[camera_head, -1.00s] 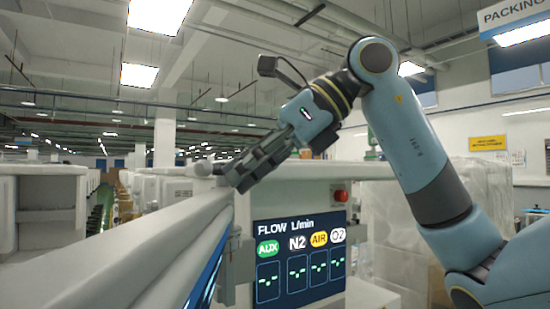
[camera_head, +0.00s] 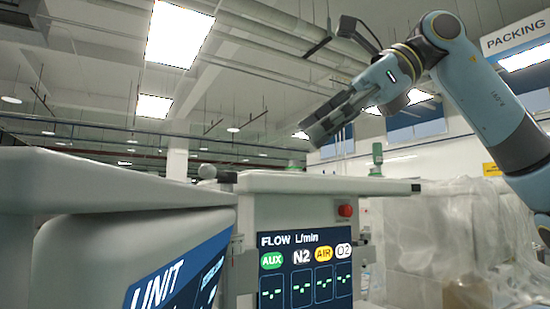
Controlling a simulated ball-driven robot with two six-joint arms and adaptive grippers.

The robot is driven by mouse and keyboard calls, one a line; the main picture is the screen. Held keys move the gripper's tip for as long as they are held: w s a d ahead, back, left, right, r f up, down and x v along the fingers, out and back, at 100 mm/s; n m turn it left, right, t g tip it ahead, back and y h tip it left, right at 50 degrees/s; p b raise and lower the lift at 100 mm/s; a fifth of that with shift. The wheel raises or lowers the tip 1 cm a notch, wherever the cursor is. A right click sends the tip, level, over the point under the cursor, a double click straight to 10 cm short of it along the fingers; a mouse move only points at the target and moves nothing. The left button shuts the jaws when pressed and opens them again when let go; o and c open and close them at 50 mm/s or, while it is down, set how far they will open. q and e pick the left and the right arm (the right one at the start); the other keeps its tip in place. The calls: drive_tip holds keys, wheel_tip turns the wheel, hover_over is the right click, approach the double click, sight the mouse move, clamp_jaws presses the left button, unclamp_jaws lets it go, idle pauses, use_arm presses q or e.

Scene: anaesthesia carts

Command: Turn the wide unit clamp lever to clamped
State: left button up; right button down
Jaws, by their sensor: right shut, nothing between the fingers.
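A small grey ball-shaped knob (camera_head: 207,171) stands at the back edge of the cart, left of the flow unit's top; I cannot tell for sure that it is the clamp lever's end. Its shaft and setting are hidden behind the cart's top edge. My right gripper (camera_head: 308,132) is shut and empty, in the air above the flow unit, up and to the right of the knob and clear of it. A wide unit (camera_head: 130,245) with a blue "UNIT" panel (camera_head: 175,285) fills the lower left. My left gripper is out of view.
The flow unit (camera_head: 310,184) has a "FLOW L/min" display (camera_head: 305,270) and a red button (camera_head: 345,211) on its front. Plastic-wrapped goods (camera_head: 450,235) stand at the right. The air between the knob and my right gripper is clear.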

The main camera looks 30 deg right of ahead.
sight(216, 174)
drive_tip(key=w+a+f+n+p, duration=0.2)
drive_tip(key=w+a+n, duration=0.1)
drive_tip(key=n, duration=0.4)
drive_tip(key=w+a+f+n+t+y+p, duration=0.1)
drive_tip(key=w+a+f+n+p, duration=0.1)
drive_tip(key=w+n, duration=0.4)
drive_tip(key=shift+w+a+f+n+t, duration=0.25)
drive_tip(key=shift+a+f+n, duration=0.4)
drive_tip(key=shift+a, duration=0.65)
drive_tip(key=shift+s, duration=0.1)
